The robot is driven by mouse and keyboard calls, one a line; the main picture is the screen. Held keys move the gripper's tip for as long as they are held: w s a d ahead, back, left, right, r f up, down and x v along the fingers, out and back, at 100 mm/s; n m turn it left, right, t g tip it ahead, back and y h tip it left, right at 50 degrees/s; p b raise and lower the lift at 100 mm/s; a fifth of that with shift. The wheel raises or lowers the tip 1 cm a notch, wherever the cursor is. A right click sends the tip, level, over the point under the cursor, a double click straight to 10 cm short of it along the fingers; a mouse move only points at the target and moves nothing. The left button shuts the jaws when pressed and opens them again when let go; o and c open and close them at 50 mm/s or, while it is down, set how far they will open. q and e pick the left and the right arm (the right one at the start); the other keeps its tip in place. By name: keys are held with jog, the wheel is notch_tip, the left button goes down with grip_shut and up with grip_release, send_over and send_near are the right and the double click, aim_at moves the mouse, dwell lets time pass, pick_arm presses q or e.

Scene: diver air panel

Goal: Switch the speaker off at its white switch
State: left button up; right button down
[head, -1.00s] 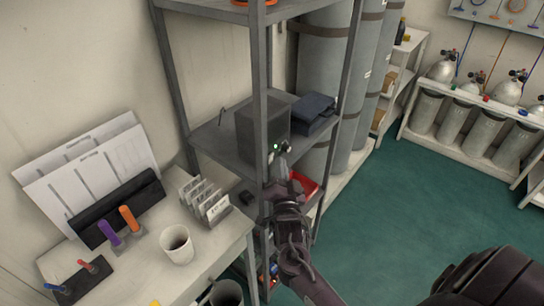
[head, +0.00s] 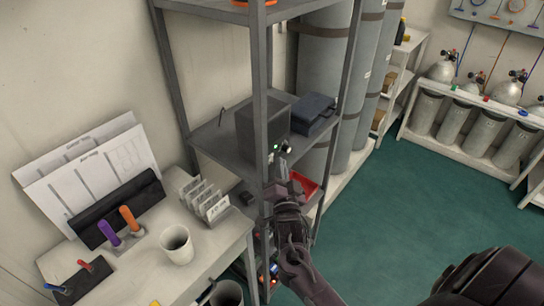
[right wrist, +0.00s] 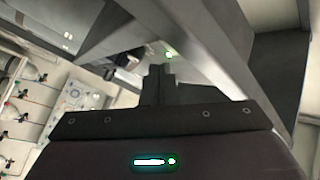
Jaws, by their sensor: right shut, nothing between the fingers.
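The speaker (head: 255,132) is a dark grey box standing on the middle shelf of the grey rack. A small green light (head: 276,148) glows on its front. My right gripper (head: 284,158) is shut and empty, with its fingertips close in front of the speaker's lower front, just beside the light. In the right wrist view the closed fingertips (right wrist: 161,70) point toward a green light (right wrist: 168,54). I cannot tell whether they touch the speaker. The white switch cannot be made out clearly; the fingers may cover it. My left gripper is not in view.
A rack post (head: 260,90) rises just left of my right gripper. A dark blue case (head: 313,112) lies right of the speaker, and a red tray (head: 305,186) sits lower. The white table (head: 215,255) with a cup (head: 176,246) is at left. Open green floor (head: 390,215) lies right.

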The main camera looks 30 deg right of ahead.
jog(key=shift+w, duration=0.1)
dwell(0.7)
jog(key=shift+w+a, duration=0.15)
jog(key=shift+w, duration=0.15)
jog(key=shift+w+a+r, duration=0.1)
jog(key=shift+w, duration=0.15)
dwell(0.8)
jog(key=shift+s, duration=0.1)
jog(key=shift+s+d, duration=0.25)
jog(key=shift+s, duration=0.35)
jog(key=shift+s+d+f+p, duration=0.15)
jog(key=shift+s+d+p, duration=0.15)
jog(key=shift+s, duration=0.45)
jog(key=shift+s+d+f+p, duration=0.1)
jog(key=shift+s+d+p, duration=0.2)
jog(key=shift+s, duration=0.5)
jog(key=shift+s+d+f+p, duration=0.15)
jog(key=shift+s+d, duration=0.2)
jog(key=shift+s, duration=0.4)
